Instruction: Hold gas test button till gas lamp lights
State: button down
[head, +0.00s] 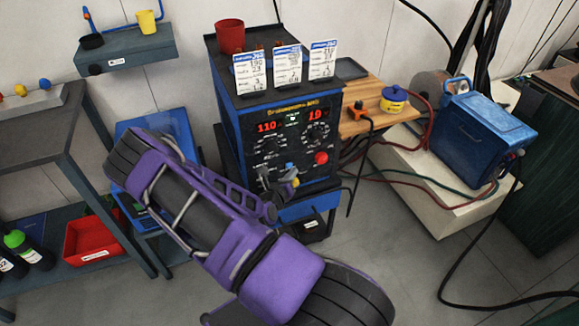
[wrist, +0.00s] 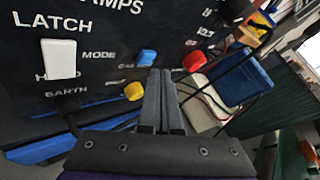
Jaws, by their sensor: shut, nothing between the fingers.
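The black welder front panel (head: 290,140) carries lit red displays and knobs. In the wrist view, a blue button (wrist: 147,58) sits beside a small, partly hidden label. A yellow button (wrist: 134,91) is below it, and a white rocker switch (wrist: 59,58) is to the left. My gripper (wrist: 160,74) is shut and empty, its fingertips just below and right of the blue button. I cannot tell whether they touch the panel. In the head view my gripper (head: 281,183) is at the panel's lower part. I cannot make out a lit gas lamp.
A red knob (wrist: 194,61) is right of the fingers; it also shows in the head view (head: 320,157). A red cup (head: 230,36) and several white cards stand on top of the welder. A wooden shelf (head: 378,103) and a blue unit (head: 483,135) with cables are at right.

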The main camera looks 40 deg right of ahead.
jog(key=shift+w, duration=0.1)
jog(key=shift+w+d, duration=0.1)
jog(key=shift+w, duration=0.2)
jog(key=shift+w+d, duration=0.1)
jog(key=shift+w, duration=0.4)
dwell(2.2)
dwell(0.6)
jog(key=shift+s+a+p, duration=0.2)
jog(key=shift+s+p, duration=0.5)
jog(key=shift+s, duration=0.2)
jog(key=s+p, duration=0.1)
jog(key=s, duration=0.1)
jog(key=s+a+p, duration=0.1)
jog(key=s, duration=0.2)
jog(key=shift+a, duration=0.1)
